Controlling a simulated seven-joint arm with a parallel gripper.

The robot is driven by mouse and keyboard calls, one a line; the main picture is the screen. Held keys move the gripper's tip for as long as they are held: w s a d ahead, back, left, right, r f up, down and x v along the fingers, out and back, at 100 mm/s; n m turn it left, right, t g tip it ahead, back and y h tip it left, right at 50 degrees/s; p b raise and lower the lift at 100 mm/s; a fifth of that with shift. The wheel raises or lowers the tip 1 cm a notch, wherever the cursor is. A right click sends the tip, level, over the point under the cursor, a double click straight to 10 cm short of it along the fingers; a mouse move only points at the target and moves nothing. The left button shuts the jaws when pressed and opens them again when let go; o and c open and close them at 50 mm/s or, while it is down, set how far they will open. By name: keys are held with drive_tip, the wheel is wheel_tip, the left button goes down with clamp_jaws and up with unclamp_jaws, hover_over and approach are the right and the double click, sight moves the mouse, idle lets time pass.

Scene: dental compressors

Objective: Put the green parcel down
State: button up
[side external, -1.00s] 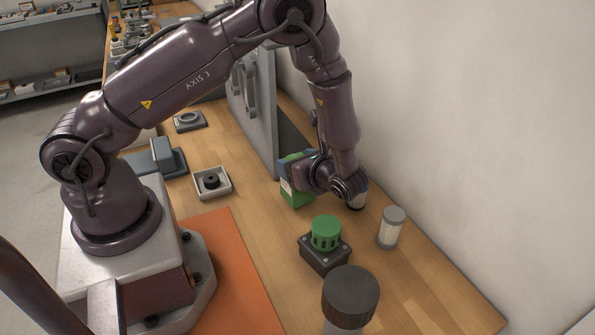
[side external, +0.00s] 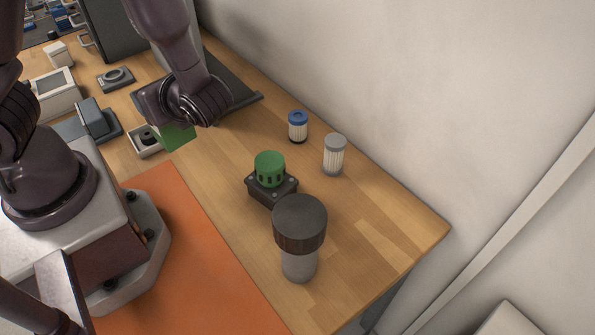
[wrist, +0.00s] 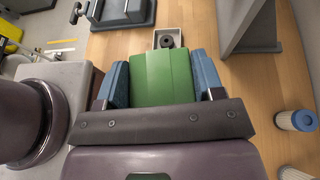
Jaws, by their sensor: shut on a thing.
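The green parcel (side external: 180,138) is a boxy green block held off to the left of the green-capped device in the side view. In the wrist view the parcel (wrist: 163,78) sits between the two blue finger pads of my gripper (wrist: 165,88), which is shut on it. In the side view my wrist hides the fingers and much of the parcel. The parcel overlaps the small pale tray (side external: 145,150) in the picture; I cannot tell how high above the table it is.
A green-capped device (side external: 270,172) stands on a dark base mid-table. A blue-topped filter (side external: 298,126), a grey-topped filter (side external: 334,154) and a large black-capped cylinder (side external: 299,238) stand to the right. Grey units (side external: 90,120) line the left. An orange mat (side external: 190,245) lies in front.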

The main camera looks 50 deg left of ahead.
wheel_tip(320, 180, up, 5)
drive_tip(key=shift+f, duration=0.2)
drive_tip(key=w+d+m+t, duration=0.4)
drive_tip(key=w+d+t, duration=0.1)
drive_tip(key=w+d, duration=0.6)
drive_tip(key=w+d+m+t+h, duration=0.25)
drive_tip(key=w+d, duration=0.25)
drive_tip(key=d, duration=0.6)
drive_tip(key=w+d+m+t+h, duration=0.1)
drive_tip(key=w+d+m+t, duration=0.4)
drive_tip(key=d, duration=0.5)
wheel_tip(320, 180, down, 17)
drive_tip(key=n+g, duration=0.1)
drive_tip(key=shift+w+d+f, duration=0.2)
drive_tip(key=shift+w+d, duration=0.1)
drive_tip(key=shift+w, duration=0.05)
